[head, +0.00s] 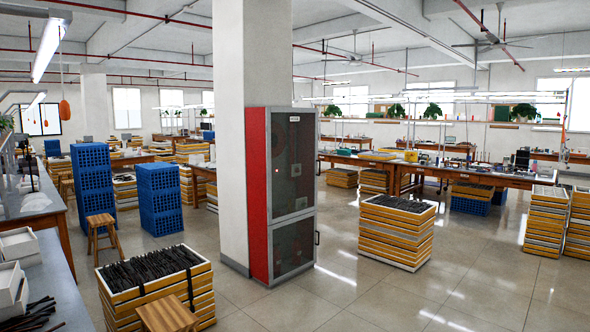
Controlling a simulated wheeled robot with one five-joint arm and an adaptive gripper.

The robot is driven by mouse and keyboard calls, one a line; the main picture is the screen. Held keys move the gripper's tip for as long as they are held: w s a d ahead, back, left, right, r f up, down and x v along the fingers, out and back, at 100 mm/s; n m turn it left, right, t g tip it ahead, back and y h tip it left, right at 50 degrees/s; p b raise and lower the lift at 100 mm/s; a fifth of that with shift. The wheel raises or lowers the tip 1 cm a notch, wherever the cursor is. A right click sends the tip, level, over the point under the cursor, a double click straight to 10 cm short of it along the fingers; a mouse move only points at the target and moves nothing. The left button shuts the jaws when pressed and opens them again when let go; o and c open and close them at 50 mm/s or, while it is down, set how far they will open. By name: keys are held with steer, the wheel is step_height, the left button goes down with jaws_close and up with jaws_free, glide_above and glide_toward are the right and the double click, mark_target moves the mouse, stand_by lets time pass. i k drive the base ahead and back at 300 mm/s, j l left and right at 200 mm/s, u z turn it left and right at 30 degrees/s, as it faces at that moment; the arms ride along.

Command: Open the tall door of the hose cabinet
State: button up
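The hose cabinet (258,195) stands upright against a white square pillar in the middle of the head view. Its side is red and its front is grey. The tall upper door (306,200) has a dark glass panel and looks shut. Coiled shapes show dimly behind the glass. A small light spot, perhaps a knob, is near its left edge. A shorter lower door (305,259) with a dark panel is below it, and a dark handle (318,238) sticks out at its right edge. My gripper is not in view.
Another tray stack (397,232) stands right of the cabinet. Blue crates (92,180) are at the left. Tiled floor (370,300) is clear before the cabinet.

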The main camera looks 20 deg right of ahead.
mark_target(268, 109)
steer(key=z, duration=0.45)
steer(key=i+l+z, duration=0.1)
steer(key=i+z, duration=0.4)
steer(key=i, duration=2.2)
steer(key=i+l, duration=0.1)
steer(key=i, duration=3.9)
steer(key=i+l, duration=0.15)
steer(key=i, duration=1.85)
steer(key=i+j+u, duration=0.1)
steer(key=u, duration=3.35)
